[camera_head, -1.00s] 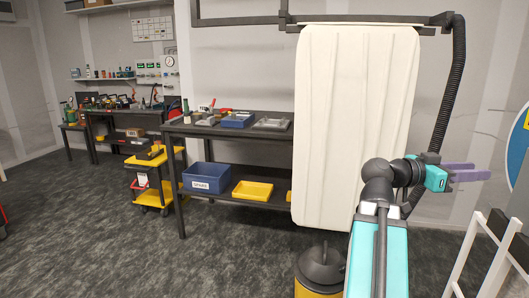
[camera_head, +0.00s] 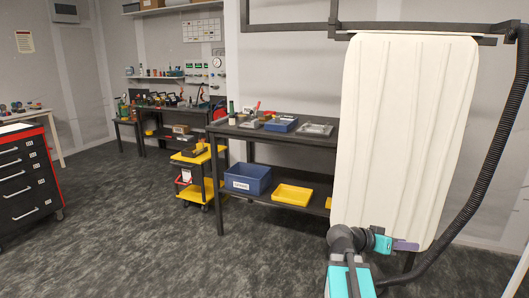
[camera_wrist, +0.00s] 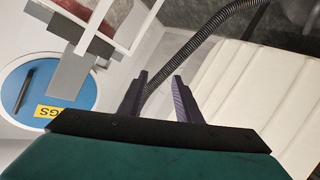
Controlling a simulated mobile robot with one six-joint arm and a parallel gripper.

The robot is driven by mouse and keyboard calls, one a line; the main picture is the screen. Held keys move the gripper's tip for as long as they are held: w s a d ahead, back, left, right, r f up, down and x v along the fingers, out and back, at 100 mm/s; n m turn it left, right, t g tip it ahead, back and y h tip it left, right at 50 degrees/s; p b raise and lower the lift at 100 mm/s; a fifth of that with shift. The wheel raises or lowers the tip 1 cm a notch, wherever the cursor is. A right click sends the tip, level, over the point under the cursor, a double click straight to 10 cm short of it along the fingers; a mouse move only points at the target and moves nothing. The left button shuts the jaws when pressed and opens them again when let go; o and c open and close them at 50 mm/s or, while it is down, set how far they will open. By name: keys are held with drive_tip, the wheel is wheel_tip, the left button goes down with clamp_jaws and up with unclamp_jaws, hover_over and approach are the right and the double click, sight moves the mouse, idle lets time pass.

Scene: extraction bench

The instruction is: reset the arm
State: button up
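My gripper (camera_head: 404,246) shows low at the right in the head view, in front of the lower edge of the white hanging panel (camera_head: 400,140). It points to the right. In the wrist view, the two purple fingers of my gripper (camera_wrist: 160,88) stand apart with nothing between them. The white panel also shows at the right of the wrist view (camera_wrist: 255,90), beyond the fingers. I cannot tell from these views whether the gripper touches the panel.
A dark bench (camera_head: 270,137) with a blue bin (camera_head: 247,179) and yellow tray (camera_head: 292,195) stands left of the panel. A black hose (camera_head: 493,165) hangs at the right. A yellow cart (camera_head: 195,158) and red-black drawer cabinet (camera_head: 28,180) stand farther left. Open floor lies between.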

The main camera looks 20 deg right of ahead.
drive_tip(key=w+a+f+n+y+p, duration=0.1)
drive_tip(key=a+f+n+y, duration=0.25)
drive_tip(key=a+f, duration=0.95)
drive_tip(key=a+f+n+y+p, duration=0.2)
drive_tip(key=a+f+n, duration=0.2)
drive_tip(key=a+f, duration=0.9)
drive_tip(key=s+a+f+n+g+y+p, duration=0.1)
drive_tip(key=s+a+f+n+g+y, duration=0.2)
drive_tip(key=s+a+f, duration=1.7)
wheel_tip(320, 180, down, 3)
drive_tip(key=a+n+y, duration=0.2)
drive_tip(key=n+y, duration=0.2)
drive_tip(key=y, duration=0.1)
drive_tip(key=shift+f+g+y, duration=0.2)
drive_tip(key=shift+g+y, duration=0.1)
drive_tip(key=shift+y, duration=0.05)
drive_tip(key=shift+d, duration=0.1)
